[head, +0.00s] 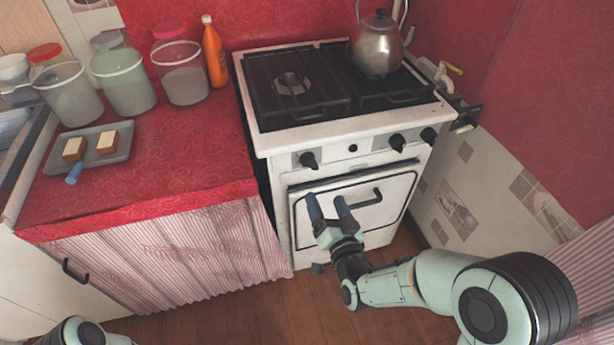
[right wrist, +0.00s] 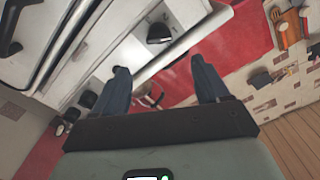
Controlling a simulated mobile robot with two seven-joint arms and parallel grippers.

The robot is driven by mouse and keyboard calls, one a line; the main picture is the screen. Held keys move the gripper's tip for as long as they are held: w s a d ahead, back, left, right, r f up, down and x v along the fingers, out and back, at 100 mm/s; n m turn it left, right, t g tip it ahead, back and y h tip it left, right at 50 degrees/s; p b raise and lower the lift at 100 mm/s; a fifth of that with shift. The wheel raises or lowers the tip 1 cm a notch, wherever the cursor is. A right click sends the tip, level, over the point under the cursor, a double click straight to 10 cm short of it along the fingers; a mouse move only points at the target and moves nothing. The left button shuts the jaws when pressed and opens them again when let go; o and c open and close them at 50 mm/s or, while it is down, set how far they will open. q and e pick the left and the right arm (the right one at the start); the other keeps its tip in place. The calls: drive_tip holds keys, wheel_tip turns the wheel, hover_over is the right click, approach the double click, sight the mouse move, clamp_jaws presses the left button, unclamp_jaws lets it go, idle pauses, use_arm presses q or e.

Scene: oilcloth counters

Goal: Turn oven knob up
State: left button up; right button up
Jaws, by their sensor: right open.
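A white oven (head: 345,135) with a gas hob stands against the red wall. Its front panel has a black knob at the left (head: 309,160) and two black knobs at the right, an inner one (head: 397,142) and an outer one (head: 429,135). My right gripper (head: 328,206) is open and empty in front of the oven door, below the left knob in the picture. In the right wrist view, a black knob (right wrist: 158,32) lies beyond the gap between the open fingers (right wrist: 160,68), apart from them. My left gripper is out of view.
A steel kettle (head: 376,50) stands on the hob's back right. The oven door has a dark handle (head: 360,203). The red counter (head: 190,155) at the left holds jars, an orange bottle (head: 214,55) and a grey tray (head: 117,152). The floor before the oven is clear.

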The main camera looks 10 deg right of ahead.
sight(312, 169)
drive_tip(key=w+b, duration=0.2)
drive_tip(key=w, duration=1.1)
drive_tip(key=shift+a, duration=0.2)
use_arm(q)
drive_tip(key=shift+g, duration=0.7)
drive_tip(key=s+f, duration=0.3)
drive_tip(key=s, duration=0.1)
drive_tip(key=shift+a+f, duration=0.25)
use_arm(e)
drive_tip(key=c, duration=1.1)
